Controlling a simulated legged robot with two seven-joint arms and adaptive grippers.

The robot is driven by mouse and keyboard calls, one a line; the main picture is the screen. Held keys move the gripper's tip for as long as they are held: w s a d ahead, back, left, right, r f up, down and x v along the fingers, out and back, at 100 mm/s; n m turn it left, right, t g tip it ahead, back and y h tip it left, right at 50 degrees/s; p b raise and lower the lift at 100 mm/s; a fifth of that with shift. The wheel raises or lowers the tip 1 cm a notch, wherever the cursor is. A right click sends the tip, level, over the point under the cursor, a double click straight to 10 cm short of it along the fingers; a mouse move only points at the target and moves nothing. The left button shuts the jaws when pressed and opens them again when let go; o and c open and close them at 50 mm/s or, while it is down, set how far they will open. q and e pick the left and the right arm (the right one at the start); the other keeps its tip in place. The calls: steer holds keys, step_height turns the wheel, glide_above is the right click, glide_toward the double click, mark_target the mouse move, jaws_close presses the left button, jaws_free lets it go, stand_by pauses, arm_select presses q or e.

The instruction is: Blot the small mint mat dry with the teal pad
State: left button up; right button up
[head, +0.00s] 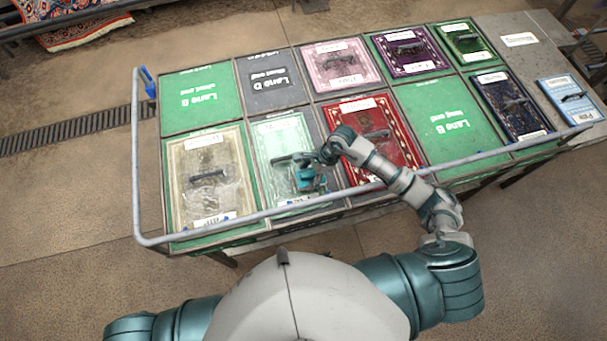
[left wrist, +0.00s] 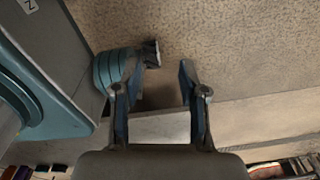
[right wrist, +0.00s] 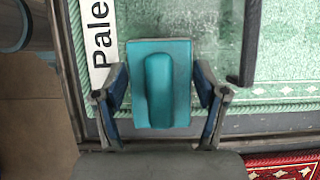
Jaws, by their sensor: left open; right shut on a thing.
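The small mint mat (head: 268,140) lies in the front row of the table, between a cream mat and a red mat. In the right wrist view its pale green surface (right wrist: 220,42) has whitish, shiny patches and a patterned border. A white label reading "Pale" lies beside the pad. My right gripper (head: 308,172) is over the mint mat. It is shut on the teal pad (right wrist: 160,85), with one finger on each side of its raised grip. Whether the pad touches the mat is unclear. My left gripper (left wrist: 152,80) is open and empty over the floor, outside the head view.
A dark bar (right wrist: 250,40) stands on the mint mat, right of the pad. The cream mat (head: 180,165) is to the left and the red mat (head: 400,150) to the right. A grey rail (head: 135,160) runs around the table's left and front.

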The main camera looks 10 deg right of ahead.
steer(key=shift+d, duration=0.2)
steer(key=shift+a, duration=0.25)
steer(key=shift+a+f, duration=0.15)
steer(key=shift+a, duration=0.6)
steer(key=shift+a+f+b, duration=0.25)
steer(key=shift+a+b, duration=0.1)
steer(key=shift+b, duration=0.15)
steer(key=shift+f, duration=0.15)
steer(key=shift+s+d+f, duration=0.1)
steer(key=shift+d, duration=1)
steer(key=shift+a, duration=0.65)
arm_select(q)
steer(key=shift+s+d+f, duration=0.1)
steer(key=shift+d+f, duration=0.1)
steer(key=shift+f, duration=0.45)
